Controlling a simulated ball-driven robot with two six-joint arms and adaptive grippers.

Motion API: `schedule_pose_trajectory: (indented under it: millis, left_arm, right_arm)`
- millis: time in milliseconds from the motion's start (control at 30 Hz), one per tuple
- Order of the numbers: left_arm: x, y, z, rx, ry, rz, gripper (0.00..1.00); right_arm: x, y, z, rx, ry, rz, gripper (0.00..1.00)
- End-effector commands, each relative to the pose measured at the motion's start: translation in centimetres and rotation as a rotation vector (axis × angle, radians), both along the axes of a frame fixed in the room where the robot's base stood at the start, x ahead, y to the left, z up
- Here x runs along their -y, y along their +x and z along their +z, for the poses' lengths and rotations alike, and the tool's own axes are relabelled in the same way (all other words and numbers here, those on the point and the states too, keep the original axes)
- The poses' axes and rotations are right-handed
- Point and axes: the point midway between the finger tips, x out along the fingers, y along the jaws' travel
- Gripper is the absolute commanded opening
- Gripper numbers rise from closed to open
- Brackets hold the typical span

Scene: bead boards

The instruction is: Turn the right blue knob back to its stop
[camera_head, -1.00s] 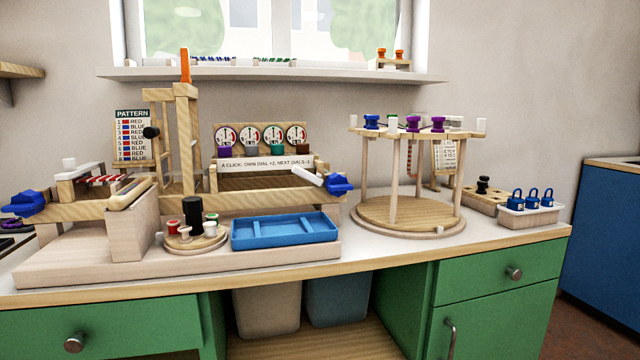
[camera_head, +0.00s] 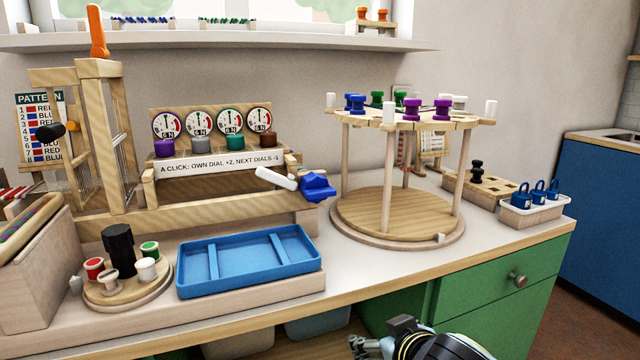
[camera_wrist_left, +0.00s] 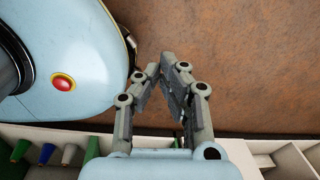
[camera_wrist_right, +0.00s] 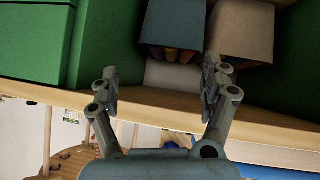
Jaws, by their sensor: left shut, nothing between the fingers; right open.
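The right blue knob (camera_head: 316,187) is on the right end of the loom's wooden frame (camera_head: 230,219), beside a white lever (camera_head: 276,179). Nothing touches the knob. My right gripper (camera_head: 364,346) shows at the bottom of the head view, below and in front of the counter edge, well apart from the knob. In the right wrist view it is open and empty (camera_wrist_right: 160,82). My left gripper (camera_wrist_left: 160,68) shows only in the left wrist view, above the brown floor, shut with nothing between its fingers.
A blue tray (camera_head: 247,291) and a round spool stand (camera_head: 131,291) are in front of the loom. A round wooden stand (camera_head: 397,246) with posts is right of the knob. Bins (camera_wrist_right: 172,42) are under the counter.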

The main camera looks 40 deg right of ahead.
Motion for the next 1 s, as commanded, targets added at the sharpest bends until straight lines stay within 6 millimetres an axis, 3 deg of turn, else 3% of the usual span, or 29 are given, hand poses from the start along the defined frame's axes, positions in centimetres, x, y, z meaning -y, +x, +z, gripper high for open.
schedule_pose_trajectory:
  millis: [33,100,200,300,533,667,1000]
  left_arm:
    - [0.0,0.3,0.4,0.005,0.0,0.0,0.0]
    - [0.0,0.8,0.6,0.013,0.0,0.0,0.0]
    - [0.1,1.9,0.8,0.03,-0.001,-0.001,0.0]
    - [0.1,2.7,0.8,0.042,-0.001,-0.001,0.0]
    - [0.5,2.8,0.9,0.043,-0.005,0.001,0.0]
    - [0.5,2.4,1.2,0.037,-0.006,0.001,0.0]
    - [0.5,2.2,2.3,0.034,-0.006,0.001,0.0]
  right_arm:
    - [0.1,0.7,3.6,0.058,-0.005,-0.017,0.81]
    - [0.4,1.7,8.0,0.153,-0.011,-0.043,0.81]
    - [0.6,4.5,12.8,0.348,-0.02,-0.04,0.81]
    - [0.1,6.8,15.8,0.501,-0.021,0.006,0.81]
    - [-1.5,9.8,19.0,0.671,-0.004,0.115,0.81]
    - [-1.4,11.3,19.3,0.685,0.0,0.127,0.81]
    - [0.2,17.7,19.4,0.683,0.0,0.126,0.81]
